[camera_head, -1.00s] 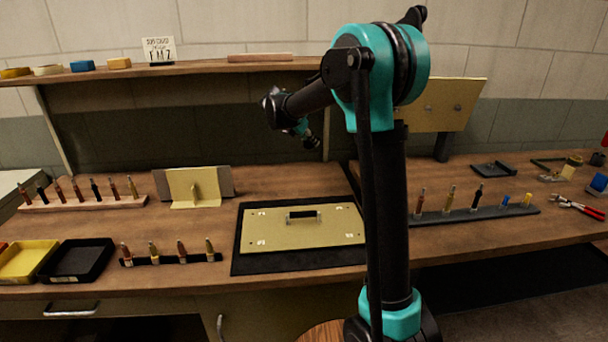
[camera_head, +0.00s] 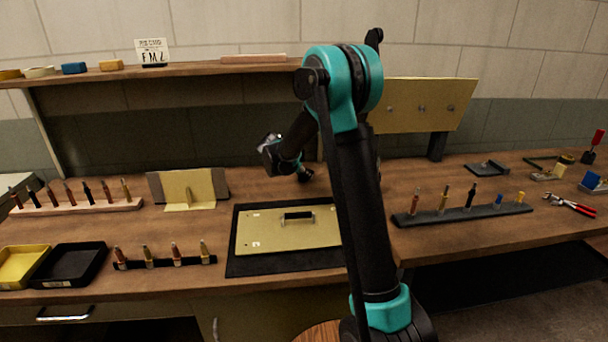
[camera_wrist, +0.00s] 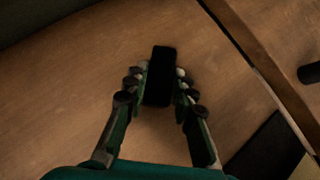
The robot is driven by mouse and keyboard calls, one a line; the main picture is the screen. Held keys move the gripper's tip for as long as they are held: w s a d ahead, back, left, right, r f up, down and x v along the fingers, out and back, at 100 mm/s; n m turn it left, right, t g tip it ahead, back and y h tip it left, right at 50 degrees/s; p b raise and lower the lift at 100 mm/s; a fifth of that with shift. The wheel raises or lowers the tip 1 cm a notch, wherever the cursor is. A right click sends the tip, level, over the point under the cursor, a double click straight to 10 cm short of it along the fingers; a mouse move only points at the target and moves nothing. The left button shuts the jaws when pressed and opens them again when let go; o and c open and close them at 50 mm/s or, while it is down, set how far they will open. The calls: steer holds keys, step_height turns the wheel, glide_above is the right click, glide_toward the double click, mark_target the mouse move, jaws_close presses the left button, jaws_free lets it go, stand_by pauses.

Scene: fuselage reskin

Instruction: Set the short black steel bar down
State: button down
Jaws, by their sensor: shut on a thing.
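The short black steel bar (camera_wrist: 159,76) shows in the wrist view as a dark upright rectangle between the fingertips. My gripper (camera_wrist: 160,73) is shut on it, one finger on each side. Bare wooden tabletop lies below and around it. I cannot tell whether the bar touches the wood. In the head view my gripper (camera_head: 304,175) is low over the back of the bench, behind the gold plate with a handle (camera_head: 290,230). The bar cannot be made out there.
The black mat (camera_head: 240,264) under the gold plate lies in front of my gripper. A gold panel on a stand (camera_head: 420,105) rises to the right. A gold bracket piece (camera_head: 190,188) stands to the left. Bare wood lies between that bracket and my gripper.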

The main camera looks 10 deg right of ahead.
steer(key=c, duration=1.3)
jaws_free()
steer(key=shift+o, duration=0.2)
steer(key=v, duration=1.2)
steer(key=shift+r, duration=0.1)
